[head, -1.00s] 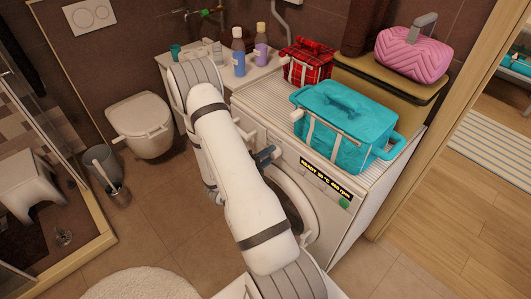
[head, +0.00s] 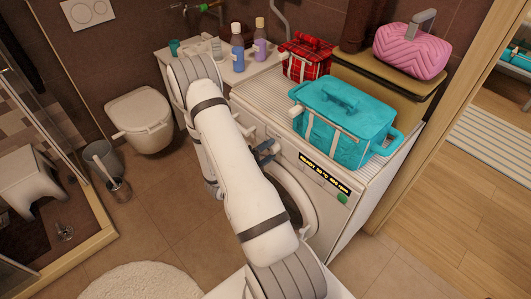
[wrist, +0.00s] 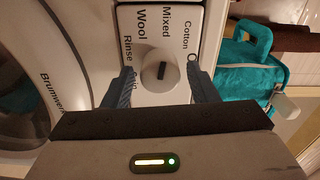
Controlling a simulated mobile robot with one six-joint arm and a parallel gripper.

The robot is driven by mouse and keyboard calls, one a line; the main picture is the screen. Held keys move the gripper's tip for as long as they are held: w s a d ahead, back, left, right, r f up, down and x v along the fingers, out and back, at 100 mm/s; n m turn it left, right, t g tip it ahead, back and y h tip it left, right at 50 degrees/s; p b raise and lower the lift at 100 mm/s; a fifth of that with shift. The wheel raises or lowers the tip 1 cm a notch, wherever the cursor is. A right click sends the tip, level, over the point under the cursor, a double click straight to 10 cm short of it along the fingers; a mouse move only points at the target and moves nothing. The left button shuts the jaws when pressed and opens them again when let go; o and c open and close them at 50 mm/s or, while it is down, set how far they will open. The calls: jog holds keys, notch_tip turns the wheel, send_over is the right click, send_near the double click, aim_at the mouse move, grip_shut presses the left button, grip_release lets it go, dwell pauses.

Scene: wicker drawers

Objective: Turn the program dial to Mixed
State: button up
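The program dial (wrist: 160,74) is a round pale knob with a short dark mark, on the washing machine's white panel in the wrist view. Labels Cotton, Mixed (wrist: 166,22), Wool and Rinse run around it; a further label is partly hidden by the left finger. The mark stands roughly upright in the picture; I cannot tell exactly which label it indicates. My gripper (wrist: 161,88) is open, its dark blue fingers on either side of the dial with visible gaps. In the head view my gripper (head: 265,153) is at the machine's front panel, and the dial is hidden.
A toilet (head: 140,120) is left; the floor between is clear.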

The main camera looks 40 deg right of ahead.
jog(key=shift+o, duration=0.5)
jog(key=shift+a, duration=0.15)
jog(key=a, duration=0.7)
jog(key=shift+s+a+b, duration=0.25)
jog(key=shift+b, duration=0.2)
